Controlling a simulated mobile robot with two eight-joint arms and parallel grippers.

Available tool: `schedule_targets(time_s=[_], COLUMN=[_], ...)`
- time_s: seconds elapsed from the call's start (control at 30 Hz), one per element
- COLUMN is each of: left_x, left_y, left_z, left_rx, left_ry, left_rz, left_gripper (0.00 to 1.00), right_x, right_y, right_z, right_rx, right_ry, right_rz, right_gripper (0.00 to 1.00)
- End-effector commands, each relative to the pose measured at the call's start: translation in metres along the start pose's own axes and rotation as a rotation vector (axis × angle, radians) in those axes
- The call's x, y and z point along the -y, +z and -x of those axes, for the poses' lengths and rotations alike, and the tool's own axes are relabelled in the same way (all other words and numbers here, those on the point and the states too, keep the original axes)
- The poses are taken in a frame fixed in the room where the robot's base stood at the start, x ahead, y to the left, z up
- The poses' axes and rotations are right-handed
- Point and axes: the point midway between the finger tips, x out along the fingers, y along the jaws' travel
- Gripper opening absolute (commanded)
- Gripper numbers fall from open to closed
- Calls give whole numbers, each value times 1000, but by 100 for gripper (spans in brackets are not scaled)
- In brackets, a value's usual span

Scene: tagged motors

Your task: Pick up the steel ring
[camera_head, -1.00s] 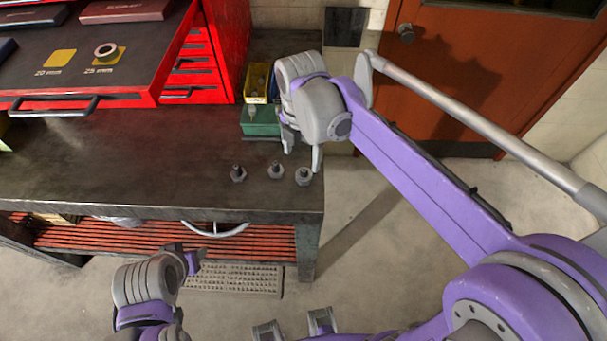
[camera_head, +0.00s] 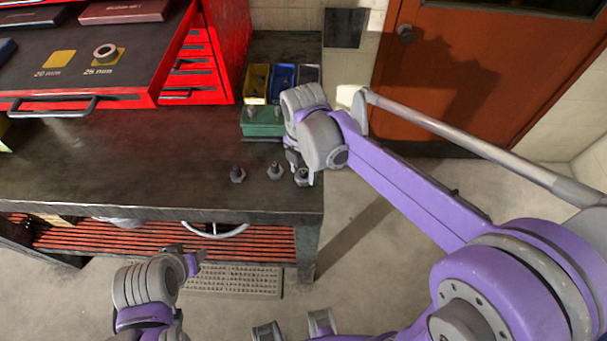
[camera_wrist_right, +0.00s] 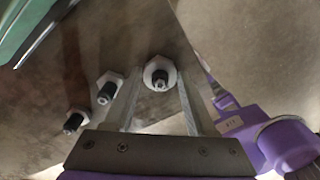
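The steel ring (camera_head: 106,59) lies on a yellow square marked 25 mm, on the dark top of the red tool cabinet at upper left. My right gripper (camera_head: 301,172) is far from it, low over the right end of the workbench. In the right wrist view its fingers (camera_wrist_right: 158,100) are apart, with a hex-based steel piece (camera_wrist_right: 160,73) with a dark stud between or just beyond their tips; contact is not clear. My left gripper (camera_head: 188,260) is at lower left, in front of the bench; its fingers cannot be made out.
Two more hex-based pieces (camera_head: 237,174) (camera_head: 275,171) stand left of the right gripper. The cabinet's handle (camera_head: 52,106) juts forward. The bench's left part is clear.

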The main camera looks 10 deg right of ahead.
Motion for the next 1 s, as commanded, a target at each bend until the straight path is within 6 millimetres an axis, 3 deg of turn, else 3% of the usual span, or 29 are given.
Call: schedule_targets(time_s=[0.03, 0.3, 0.63, 1.0], left_x=[0, 0, 0, 0], left_y=[0, 0, -1, -5], left_z=[0, 0, 1, 4], left_rx=[0, 0, -1, -4], left_ry=[0, 0, 0, 0], left_rz=[0, 0, 0, 0], left_gripper=[50, 50, 50, 50], right_x=[0, 0, 0, 0], right_y=[0, 0, 0, 0], right_z=[0, 0, 10, 68], right_rx=[0, 0, 0, 0], right_ry=[0, 0, 0, 0], right_rz=[0, 0, 0, 0], right_gripper=[46, 1, 1, 1])
